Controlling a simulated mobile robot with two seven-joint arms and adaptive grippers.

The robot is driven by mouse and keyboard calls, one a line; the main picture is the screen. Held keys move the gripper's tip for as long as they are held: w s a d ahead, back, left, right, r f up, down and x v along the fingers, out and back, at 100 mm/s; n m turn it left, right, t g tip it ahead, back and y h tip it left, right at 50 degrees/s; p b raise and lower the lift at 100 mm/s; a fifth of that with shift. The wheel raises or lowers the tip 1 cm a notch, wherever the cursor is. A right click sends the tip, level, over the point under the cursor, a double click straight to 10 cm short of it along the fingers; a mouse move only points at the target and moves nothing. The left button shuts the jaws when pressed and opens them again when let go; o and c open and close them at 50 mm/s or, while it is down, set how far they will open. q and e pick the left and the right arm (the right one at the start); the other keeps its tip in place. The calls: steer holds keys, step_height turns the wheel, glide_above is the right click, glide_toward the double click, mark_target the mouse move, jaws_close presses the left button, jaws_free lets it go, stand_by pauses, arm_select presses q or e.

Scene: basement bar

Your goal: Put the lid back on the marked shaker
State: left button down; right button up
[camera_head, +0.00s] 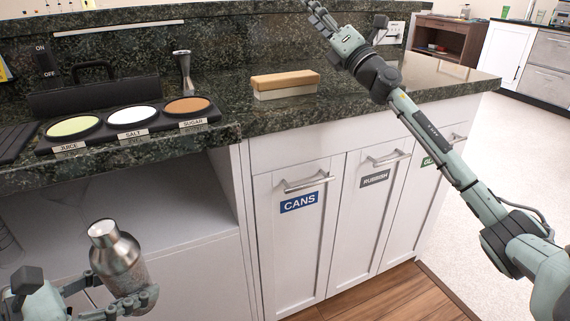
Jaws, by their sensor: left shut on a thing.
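A silver metal shaker (118,262) is at the lower left, in front of the counter and below its top. It tilts slightly to the left, and its narrow neck points up. I cannot tell whether the neck is open or capped. My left gripper (110,298) is shut around the shaker's lower body, and its fingers hide part of it. A mark on the shaker is too small to make out. My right gripper (318,14) is raised over the back of the counter at the top, away from the shaker. Its finger opening is unclear. I see no separate lid.
The dark granite counter (225,100) carries a black tray (85,142) with juice, salt and sugar dishes, a silver upright tool (183,72) and a wooden-topped block (285,85). White cabinets (290,240) stand below. The counter's right part is clear.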

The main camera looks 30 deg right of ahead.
steer(key=s+d+m+h, duration=0.4)
steer(key=d+m+h, duration=0.15)
steer(key=d, duration=0.35)
steer(key=s+d+m+h, duration=0.4)
steer(key=d+m+h, duration=0.1)
steer(key=d+h, duration=0.25)
steer(key=s+f+m+g+h, duration=0.15)
steer(key=s+f+g, duration=0.35)
steer(key=f, duration=0.7)
steer(key=s+f+m+g+h, duration=0.1)
steer(key=s+f+m+g, duration=0.15)
steer(key=s+f, duration=0.65)
steer(key=s+a+f+m+g+y, duration=0.1)
steer(key=s+a+f+m+g, duration=0.25)
steer(key=f, duration=0.35)
steer(key=s+a+f+m+g+y, duration=0.1)
steer(key=s+a+f+m+g, duration=0.1)
steer(key=a+f, duration=0.45)
steer(key=s+a+f+m+g+y, duration=0.1)
steer(key=s+a+f+m+g, duration=0.15)
steer(key=f, duration=0.65)
steer(key=s+a+f+m+g+y, duration=0.2)
steer(key=s+a+f+y, duration=0.1)
steer(key=a, duration=0.7)
steer(key=s+a+f+m+g+y, duration=0.2)
steer(key=s+a+f, duration=0.3)
steer(key=a, duration=0.5)
steer(key=shift+s+m+y, duration=0.55)
steer(key=shift+s+y, duration=0.3)
steer(key=shift+s, duration=0.3)
